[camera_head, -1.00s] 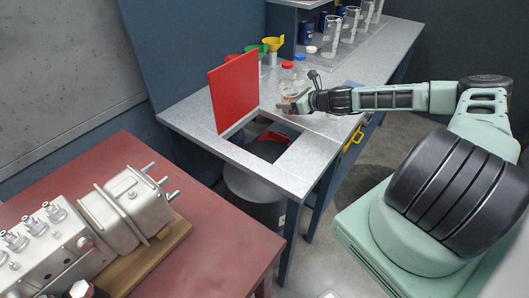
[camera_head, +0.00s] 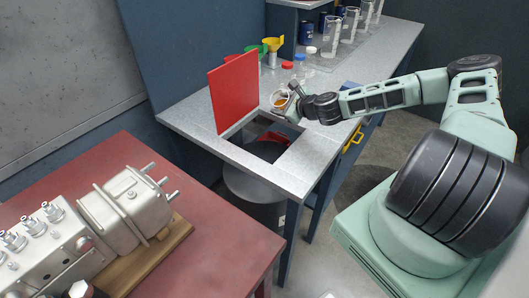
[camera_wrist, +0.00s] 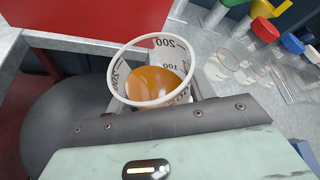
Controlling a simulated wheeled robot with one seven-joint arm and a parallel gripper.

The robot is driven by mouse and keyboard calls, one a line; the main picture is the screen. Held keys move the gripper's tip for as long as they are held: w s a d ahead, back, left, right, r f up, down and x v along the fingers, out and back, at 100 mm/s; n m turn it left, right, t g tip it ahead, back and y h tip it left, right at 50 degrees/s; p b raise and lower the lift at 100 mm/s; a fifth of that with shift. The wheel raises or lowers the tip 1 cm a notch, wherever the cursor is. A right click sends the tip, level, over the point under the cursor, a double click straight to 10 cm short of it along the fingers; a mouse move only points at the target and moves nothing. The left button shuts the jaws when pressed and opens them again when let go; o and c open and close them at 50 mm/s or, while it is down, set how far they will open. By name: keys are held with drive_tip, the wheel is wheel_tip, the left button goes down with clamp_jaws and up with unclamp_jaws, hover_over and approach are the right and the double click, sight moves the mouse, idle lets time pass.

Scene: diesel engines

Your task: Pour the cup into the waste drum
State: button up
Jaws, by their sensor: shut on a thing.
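The cup (camera_wrist: 181,62) is clear with printed volume marks and holds an amber-brown liquid (camera_wrist: 153,84). It also shows in the head view (camera_head: 280,98), tilted, close to the opening. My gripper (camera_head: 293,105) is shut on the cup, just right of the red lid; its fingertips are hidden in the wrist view. The waste drum (camera_head: 252,189) stands under the bench, below a square opening (camera_head: 262,140). In the wrist view its dark round form (camera_wrist: 62,125) lies at the left, below the cup.
The red lid (camera_head: 233,90) stands upright at the opening's back left edge. Funnels (camera_head: 273,45), bottles and clear cylinders (camera_head: 331,36) stand at the back of the metal bench (camera_head: 190,112). A red table (camera_head: 225,233) with engine parts (camera_head: 128,203) is at front left.

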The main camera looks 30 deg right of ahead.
drive_tip(key=shift+s+a+f+n, duration=0.1)
drive_tip(key=shift+a+f+n, duration=0.05)
drive_tip(key=shift+a+n, duration=0.15)
drive_tip(key=shift+a+f+n+h+b, duration=0.15)
drive_tip(key=shift+f+n+h+b, duration=0.25)
drive_tip(key=shift+n+h+b, duration=0.25)
idle(0.5)
drive_tip(key=shift+r+n+t+h, duration=0.25)
drive_tip(key=shift+r+n+t, duration=0.2)
drive_tip(key=shift+n, duration=0.1)
idle(0.5)
drive_tip(key=shift+a+f+n+t+h+b, duration=0.15)
drive_tip(key=shift+f+n+t+h+b, duration=0.2)
drive_tip(key=shift+f+n+h+b, duration=0.65)
idle(1.6)
drive_tip(key=shift+s+a+r+n+t+b, duration=0.15)
drive_tip(key=shift+a+r+n, duration=0.2)
drive_tip(key=shift+a+n, duration=0.1)
drive_tip(key=shift+s+a+r+n+t+b, duration=0.15)
drive_tip(key=shift+a+r+n, duration=0.15)
drive_tip(key=shift+a+n, duration=0.15)
idle(0.5)
drive_tip(key=shift+a+r+n+t+b, duration=0.15)
drive_tip(key=shift+r+n+t+b, duration=0.2)
drive_tip(key=shift+n, duration=0.35)
idle(0.8)
